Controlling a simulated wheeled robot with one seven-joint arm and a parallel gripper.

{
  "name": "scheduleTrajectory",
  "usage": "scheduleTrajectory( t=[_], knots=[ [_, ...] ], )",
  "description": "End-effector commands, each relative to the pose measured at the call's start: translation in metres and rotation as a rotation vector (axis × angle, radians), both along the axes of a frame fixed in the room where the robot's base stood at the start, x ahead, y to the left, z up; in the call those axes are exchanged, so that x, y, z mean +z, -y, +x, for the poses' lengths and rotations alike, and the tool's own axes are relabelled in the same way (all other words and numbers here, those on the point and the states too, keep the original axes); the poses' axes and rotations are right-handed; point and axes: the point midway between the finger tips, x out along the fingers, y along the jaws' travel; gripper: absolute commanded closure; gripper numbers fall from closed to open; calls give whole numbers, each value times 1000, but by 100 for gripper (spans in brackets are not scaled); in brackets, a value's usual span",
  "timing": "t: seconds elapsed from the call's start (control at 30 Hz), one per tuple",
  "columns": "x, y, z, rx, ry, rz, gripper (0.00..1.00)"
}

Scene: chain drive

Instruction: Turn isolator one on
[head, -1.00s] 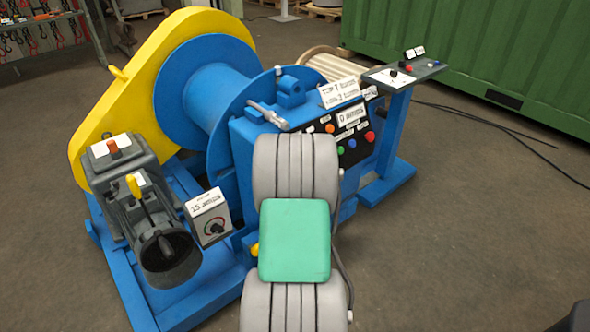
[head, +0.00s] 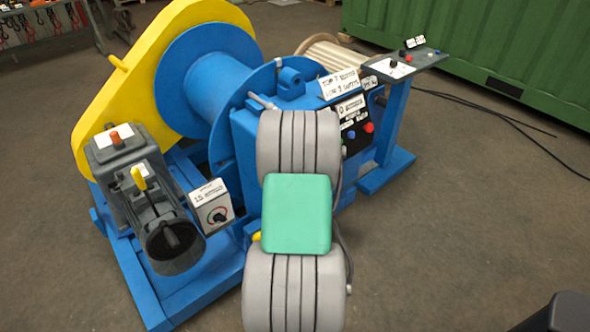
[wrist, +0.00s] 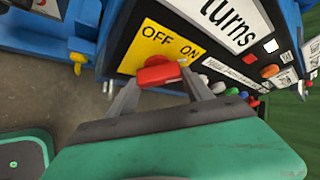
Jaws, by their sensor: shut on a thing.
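A red rotary handle (wrist: 160,74) sits on a yellow plate (wrist: 150,48) marked OFF and ON, on the sloping black panel in the wrist view. The handle lies roughly crosswise in the picture, below the two words. No isolator number is readable there. My gripper (wrist: 161,80) has a finger at each end of the handle and is shut on it. In the head view my own arm hides the gripper and this handle. The black control panel (head: 352,138) of the blue winch shows only partly, to the right of my arm.
A "turns" label (wrist: 228,20) and several coloured buttons lie right of the plate. The winch has a blue drum (head: 205,85), a yellow guard (head: 105,95) and a small grey box with a dial (head: 212,208). A console (head: 405,62) stands behind.

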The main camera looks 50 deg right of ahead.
Motion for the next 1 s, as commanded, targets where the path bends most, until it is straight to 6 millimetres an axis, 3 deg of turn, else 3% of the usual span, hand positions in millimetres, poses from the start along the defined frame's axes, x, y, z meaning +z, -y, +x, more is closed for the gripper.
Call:
scheduleTrajectory(
  t=[0.47,0.5,0.73,1.0],
  knots=[
    [0,0,1,-6,5,12,81],
    [0,0,1,-6,5,12,39],
    [0,0,0,-6,4,11,20],
    [2,-1,0,-6,4,11,19]
  ],
)
